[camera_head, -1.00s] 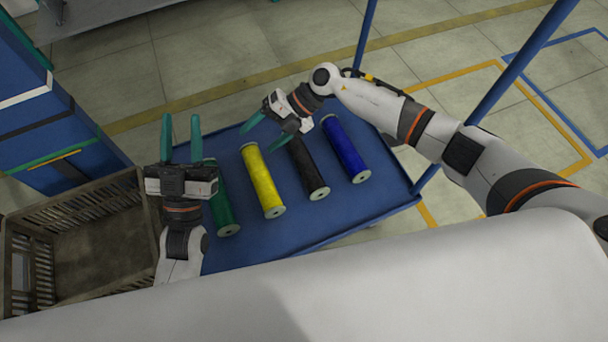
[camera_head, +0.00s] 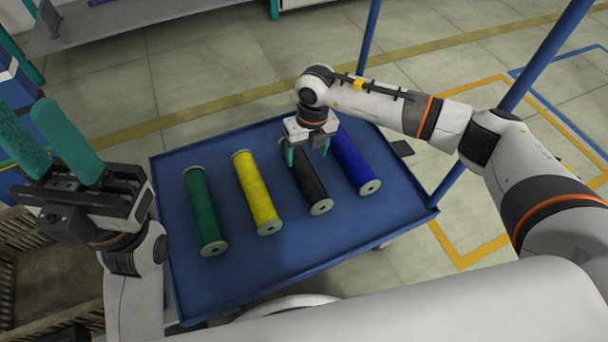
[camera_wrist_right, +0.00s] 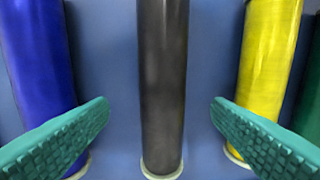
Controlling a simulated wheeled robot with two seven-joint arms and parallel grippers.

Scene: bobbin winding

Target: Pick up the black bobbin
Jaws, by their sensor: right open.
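The black bobbin (camera_head: 311,187) lies on the blue cart top between the yellow and blue bobbins. In the right wrist view the black bobbin (camera_wrist_right: 162,85) runs upright through the middle of the picture. My right gripper (camera_head: 307,158) points down over the upper part of the black bobbin. Its green fingers are open, one on each side of the bobbin and apart from it, in the right wrist view (camera_wrist_right: 160,130). The gripper hides the bobbin's far end. My left gripper (camera_head: 65,145) is at the left with its two green fingers spread and nothing between them.
The yellow bobbin (camera_head: 257,195), green bobbin (camera_head: 205,212) and blue bobbin (camera_head: 354,162) lie on the same blue cart (camera_head: 300,250). A slatted crate (camera_head: 15,235) stands at the left. Blue posts (camera_head: 530,70) rise at the cart's right side.

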